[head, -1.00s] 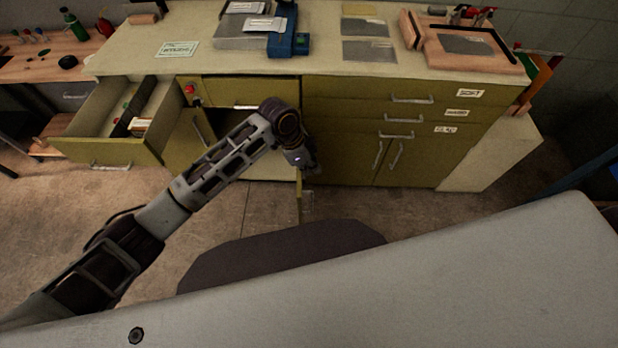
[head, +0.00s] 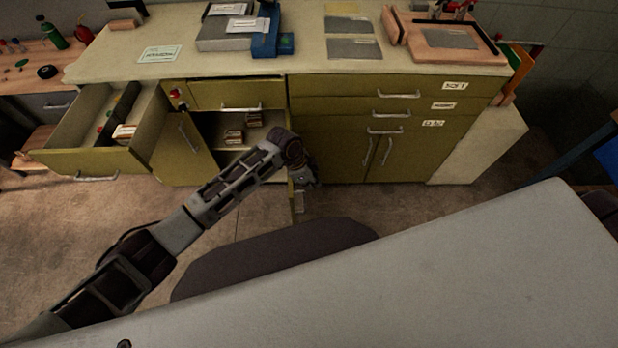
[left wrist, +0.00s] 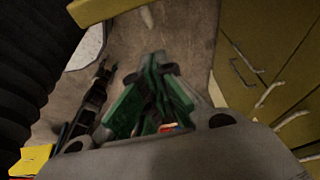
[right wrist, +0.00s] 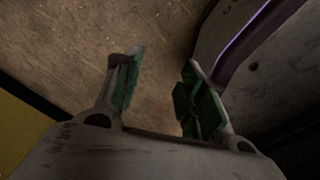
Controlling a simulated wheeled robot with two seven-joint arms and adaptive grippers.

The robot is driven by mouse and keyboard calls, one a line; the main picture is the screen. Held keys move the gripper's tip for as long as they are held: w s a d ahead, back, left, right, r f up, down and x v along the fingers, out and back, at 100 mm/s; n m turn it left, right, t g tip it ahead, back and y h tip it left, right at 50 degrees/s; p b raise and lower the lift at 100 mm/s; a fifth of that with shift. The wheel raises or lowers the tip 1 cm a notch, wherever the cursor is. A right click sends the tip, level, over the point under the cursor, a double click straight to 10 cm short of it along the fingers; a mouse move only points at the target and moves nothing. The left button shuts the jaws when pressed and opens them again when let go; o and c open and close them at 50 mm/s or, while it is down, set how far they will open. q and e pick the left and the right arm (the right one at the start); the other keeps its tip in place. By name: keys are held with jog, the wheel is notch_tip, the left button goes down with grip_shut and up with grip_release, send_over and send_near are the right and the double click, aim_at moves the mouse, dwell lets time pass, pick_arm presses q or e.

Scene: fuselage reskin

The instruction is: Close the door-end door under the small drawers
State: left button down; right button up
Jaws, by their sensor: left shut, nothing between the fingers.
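Under the small drawer (head: 238,94) the olive cabinet has an open compartment with small boxes inside. Its left door (head: 176,152) stands swung out, with a handle. Its right door (head: 296,206) also stands out toward me, seen nearly edge-on, with a handle low on it. My left gripper (head: 304,178) is at the upper part of this right door, partly in front of it; I cannot tell whether they touch. In the left wrist view its fingers (left wrist: 156,92) are together and empty. My right gripper (right wrist: 158,88) is open and empty over the floor.
An open drawer (head: 97,176) juts out at the left. Closed drawers and doors (head: 385,150) lie right of the compartment. The worktop (head: 150,66) holds trays, plates and a blue device. A large pale surface (head: 400,275) fills the front right. Bare floor lies left of it.

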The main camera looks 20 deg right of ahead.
aim_at(300, 192)
pick_arm(q)
jog(key=a, duration=0.3)
jog(key=shift+w+r, duration=0.1)
jog(key=shift+w, duration=0.25)
jog(key=shift+w+a, duration=0.1)
jog(key=shift+a, duration=0.25)
jog(key=shift+a+p, duration=0.15)
jog(key=shift+p, duration=0.15)
pick_arm(e)
jog(key=shift+s+a+r, duration=0.1)
jog(key=shift+a+r, duration=0.15)
jog(key=shift+a, duration=0.55)
jog(key=shift+d, duration=0.1)
